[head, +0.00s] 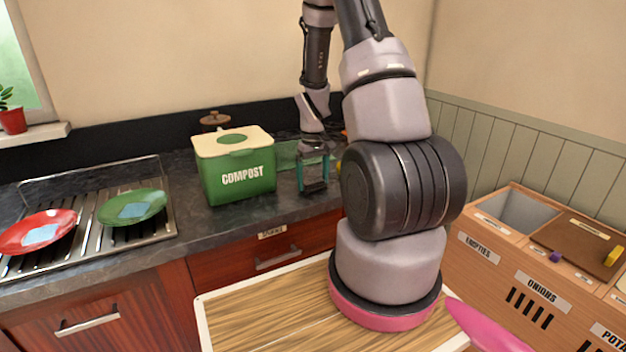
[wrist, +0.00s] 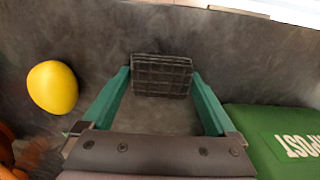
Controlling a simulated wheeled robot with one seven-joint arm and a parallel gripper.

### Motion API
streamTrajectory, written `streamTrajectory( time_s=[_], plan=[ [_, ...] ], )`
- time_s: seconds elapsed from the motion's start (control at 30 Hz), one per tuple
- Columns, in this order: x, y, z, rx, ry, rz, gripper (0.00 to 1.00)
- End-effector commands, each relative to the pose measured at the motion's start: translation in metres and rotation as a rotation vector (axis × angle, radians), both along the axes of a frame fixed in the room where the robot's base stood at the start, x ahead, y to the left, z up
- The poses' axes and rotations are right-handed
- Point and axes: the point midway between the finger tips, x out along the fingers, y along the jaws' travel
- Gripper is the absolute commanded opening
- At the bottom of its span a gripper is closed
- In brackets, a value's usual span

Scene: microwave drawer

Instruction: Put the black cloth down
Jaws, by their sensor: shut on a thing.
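The black cloth (wrist: 162,75) shows in the wrist view as a small dark piece with a grid pattern, between the teal fingertips of my gripper (wrist: 162,80). My gripper is shut on it. In the head view my gripper (head: 313,180) points down over the dark counter, right of the green compost bin, with the black cloth (head: 316,188) at its tips. I cannot tell whether the cloth touches the counter.
The compost bin (head: 238,172) stands close to the left of my gripper. A yellow object (wrist: 52,87) lies on the counter on the other side. A green plate (head: 133,207) and a red plate (head: 38,233) sit on the rack further left. Wooden bins (head: 535,265) stand right.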

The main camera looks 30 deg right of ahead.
Motion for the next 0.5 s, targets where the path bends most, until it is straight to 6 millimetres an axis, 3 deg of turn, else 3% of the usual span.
streamTrajectory(
  time_s=[0.23,0.27,0.5],
  plan=[
    [0.0,0.0,-0.0029,0.0,0.0,0.0,0.48],
    [0.0002,-0.0001,-0.0023,0.0,0.0,0.0,1.0],
    [0.0003,0.0,-0.0015,0.0,-0.001,0.001,1.0]
  ],
)
